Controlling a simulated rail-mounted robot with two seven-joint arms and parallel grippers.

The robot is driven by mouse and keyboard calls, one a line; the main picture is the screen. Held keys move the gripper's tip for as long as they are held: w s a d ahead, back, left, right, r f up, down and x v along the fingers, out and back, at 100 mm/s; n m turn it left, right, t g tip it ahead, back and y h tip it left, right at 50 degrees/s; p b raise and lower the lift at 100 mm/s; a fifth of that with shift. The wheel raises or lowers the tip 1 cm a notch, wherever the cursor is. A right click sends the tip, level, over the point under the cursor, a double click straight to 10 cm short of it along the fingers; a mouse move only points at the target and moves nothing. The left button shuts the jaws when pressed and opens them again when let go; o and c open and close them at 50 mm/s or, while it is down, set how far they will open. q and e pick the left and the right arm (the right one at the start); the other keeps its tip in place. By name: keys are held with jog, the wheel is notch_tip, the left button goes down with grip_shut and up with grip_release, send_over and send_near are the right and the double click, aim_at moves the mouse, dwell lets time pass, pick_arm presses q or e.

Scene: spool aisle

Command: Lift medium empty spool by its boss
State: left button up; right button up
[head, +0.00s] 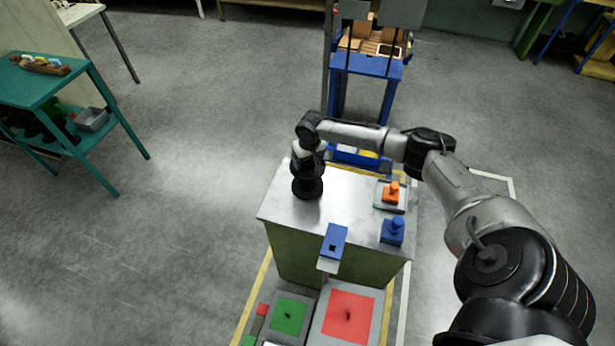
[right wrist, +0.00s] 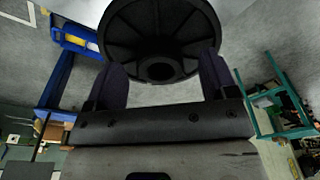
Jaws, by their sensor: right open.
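A black spool (head: 307,188) stands near the left rear of the metal-topped counter (head: 330,198). My right gripper (head: 308,168) is directly above it, pointing down. In the right wrist view, the spool's round ribbed flange (right wrist: 135,35) with its central hole faces the camera, and the open fingers of the right gripper (right wrist: 160,75) reach up on either side of the hub. The flange lies close to the fingertips. I cannot tell whether the fingers touch the boss. My left gripper is not in view.
An orange piece (head: 391,194) on a small tray and a blue piece (head: 392,234) stand on the counter's right side. A blue block (head: 334,240) sits at its front edge. Green (head: 288,314) and red (head: 349,316) pads lie in front. A teal table (head: 52,82) stands left.

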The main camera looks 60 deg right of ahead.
jog(key=shift+f, duration=0.45)
jog(key=shift+c, duration=0.4)
jog(key=c, duration=1.4)
